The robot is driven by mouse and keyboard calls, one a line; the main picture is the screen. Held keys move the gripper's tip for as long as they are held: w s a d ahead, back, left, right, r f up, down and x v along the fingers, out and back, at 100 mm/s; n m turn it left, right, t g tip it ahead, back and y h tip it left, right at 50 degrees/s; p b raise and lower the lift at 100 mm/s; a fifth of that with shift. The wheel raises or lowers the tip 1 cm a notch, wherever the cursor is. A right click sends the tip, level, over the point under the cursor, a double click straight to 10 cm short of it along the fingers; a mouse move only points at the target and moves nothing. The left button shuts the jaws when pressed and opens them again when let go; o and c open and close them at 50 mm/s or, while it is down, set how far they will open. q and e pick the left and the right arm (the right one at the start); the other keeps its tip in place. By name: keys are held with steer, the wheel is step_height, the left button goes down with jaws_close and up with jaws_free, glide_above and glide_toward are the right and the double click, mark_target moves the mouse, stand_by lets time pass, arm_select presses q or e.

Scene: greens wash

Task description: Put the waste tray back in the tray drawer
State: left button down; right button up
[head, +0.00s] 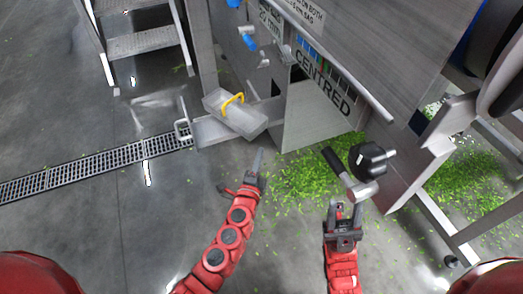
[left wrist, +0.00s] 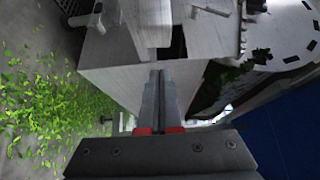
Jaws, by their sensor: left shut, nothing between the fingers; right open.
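The waste tray (head: 252,122) is a grey open box with a yellow handle (head: 233,101). In the head view it lies askew over the tray drawer (head: 208,136), turned relative to it, with one end over the drawer's front part. The drawer is pulled out of the machine, and its grey handle (head: 182,129) points left. How far the tray sits inside the drawer I cannot tell. My left gripper (head: 258,160) is shut and empty, just in front of the tray and apart from it. Its closed fingers show in the left wrist view (left wrist: 159,95). My right gripper (head: 346,212) is open and empty.
The machine's panel marked CENTRED (head: 322,80) stands behind. A black knob (head: 370,160) and a dark-handled lever (head: 335,163) are close to my right gripper. Green scraps (head: 300,180) litter the floor. A floor drain (head: 90,168) and metal steps (head: 140,42) are at left.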

arm_select(q)
steer(key=v, duration=0.8)
steer(key=shift+a, duration=0.15)
steer(key=shift+f, duration=0.1)
